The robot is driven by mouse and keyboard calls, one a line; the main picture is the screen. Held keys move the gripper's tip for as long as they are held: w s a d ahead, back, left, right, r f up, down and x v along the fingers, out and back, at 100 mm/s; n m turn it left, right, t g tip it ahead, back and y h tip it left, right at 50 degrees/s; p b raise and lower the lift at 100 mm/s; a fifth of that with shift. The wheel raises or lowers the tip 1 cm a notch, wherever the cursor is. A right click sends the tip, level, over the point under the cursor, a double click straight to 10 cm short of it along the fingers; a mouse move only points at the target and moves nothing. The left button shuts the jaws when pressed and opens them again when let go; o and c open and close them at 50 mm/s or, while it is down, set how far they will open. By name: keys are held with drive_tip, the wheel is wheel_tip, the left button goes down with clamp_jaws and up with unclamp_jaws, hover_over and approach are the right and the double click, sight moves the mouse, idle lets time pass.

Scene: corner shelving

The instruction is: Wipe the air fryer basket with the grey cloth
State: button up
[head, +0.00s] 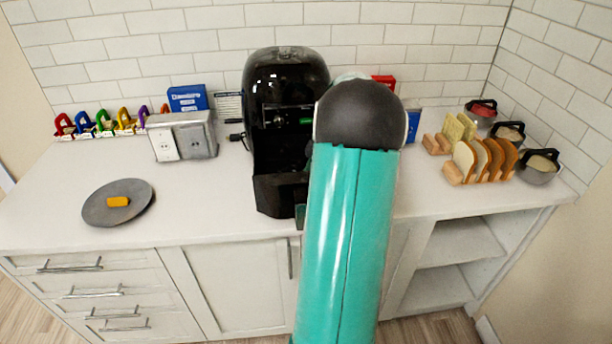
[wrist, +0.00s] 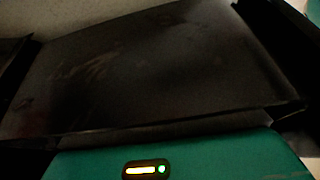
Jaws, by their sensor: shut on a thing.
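The black air fryer (head: 284,75) stands at the middle of the counter against the tiled wall. Its dark basket (head: 278,197) shows low at its front, partly covered by my arm. My teal arm hides most of my gripper in the head view. In the wrist view my gripper (wrist: 150,125) is shut on a wide, flat, dark grey thing (wrist: 140,65), which appears to be the grey cloth. Faint reddish smudges show on it. The wrist view is very dark, and I cannot tell whether the cloth touches the basket.
A grey plate (head: 95,208) with a yellow block (head: 118,201) lies at left. A socket box (head: 197,138) and colored padlocks (head: 103,122) stand behind it. Toast slices (head: 482,160) and dark-handled bowls (head: 537,172) fill the right end. The front left counter is mostly clear.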

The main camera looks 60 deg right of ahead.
drive_tip(key=shift+w+a+r, duration=0.1)
drive_tip(key=shift+w+a, duration=1.2)
drive_tip(key=shift+w, duration=0.25)
drive_tip(key=shift+w+a+r, duration=0.1)
drive_tip(key=shift+w+a, duration=1.2)
drive_tip(key=shift+w, duration=0.2)
drive_tip(key=shift+s+d+f, duration=0.1)
drive_tip(key=shift+s+d, duration=1.25)
drive_tip(key=shift+s, duration=0.2)
drive_tip(key=shift+s+d+f, duration=0.1)
drive_tip(key=shift+s+d, duration=1.2)
drive_tip(key=shift+s, duration=0.2)
drive_tip(key=shift+w+a, duration=1.4)
drive_tip(key=shift+w, duration=0.15)
drive_tip(key=shift+w+a, duration=1.35)
drive_tip(key=shift+w, duration=0.2)
drive_tip(key=shift+s+d+f, duration=0.2)
drive_tip(key=shift+s+d, duration=1.25)
drive_tip(key=shift+s, duration=0.3)
drive_tip(key=shift+s+d, duration=0.1)
drive_tip(key=shift+s, duration=2.45)
drive_tip(key=shift+w+a+r, duration=0.1)
drive_tip(key=shift+w+a, duration=1)
drive_tip(key=shift+w, duration=0.2)
drive_tip(key=shift+w+a, duration=1.1)
drive_tip(key=shift+w, duration=0.15)
drive_tip(key=shift+w+a+r, duration=0.15)
drive_tip(key=shift+w+a, duration=0.35)
drive_tip(key=shift+w, duration=0.15)
